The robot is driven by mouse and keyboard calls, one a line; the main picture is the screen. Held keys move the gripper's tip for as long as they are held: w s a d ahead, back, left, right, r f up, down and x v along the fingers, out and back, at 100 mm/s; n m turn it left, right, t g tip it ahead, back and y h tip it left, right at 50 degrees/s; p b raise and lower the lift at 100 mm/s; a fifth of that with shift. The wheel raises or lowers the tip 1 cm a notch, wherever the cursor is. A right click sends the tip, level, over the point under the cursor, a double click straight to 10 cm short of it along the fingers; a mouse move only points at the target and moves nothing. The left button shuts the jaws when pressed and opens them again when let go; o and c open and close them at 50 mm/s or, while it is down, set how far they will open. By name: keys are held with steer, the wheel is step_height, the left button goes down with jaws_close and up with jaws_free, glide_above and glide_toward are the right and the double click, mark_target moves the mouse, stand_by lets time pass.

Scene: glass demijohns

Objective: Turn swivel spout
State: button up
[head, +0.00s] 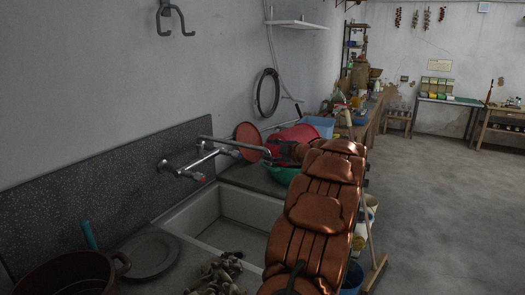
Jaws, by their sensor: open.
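The swivel spout (236,146) is a metal tube that runs out to the right from the wall tap (186,168), above the stone sink (235,215). Its outer end is at my gripper (272,154). The tap has a round handle with a reddish mark at each end. My copper-coloured arm reaches in from the lower right, and my gripper is open at the spout's end. The fingers are small and dark here, so I cannot tell whether they touch the spout or stand around it.
A dark red pot (75,283), a grey plate (152,254) and a brown heap (220,272) lie at the near left of the sink. A red disc (248,141), a green basin (279,173) and a blue crate (319,126) stand beyond. Open floor (440,200) lies right.

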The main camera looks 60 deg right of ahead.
steer(key=v, duration=0.4)
steer(key=shift+s+a+r, duration=0.1)
steer(key=shift+s+r, duration=0.05)
steer(key=shift+s, duration=0.15)
steer(key=shift+w, duration=0.1)
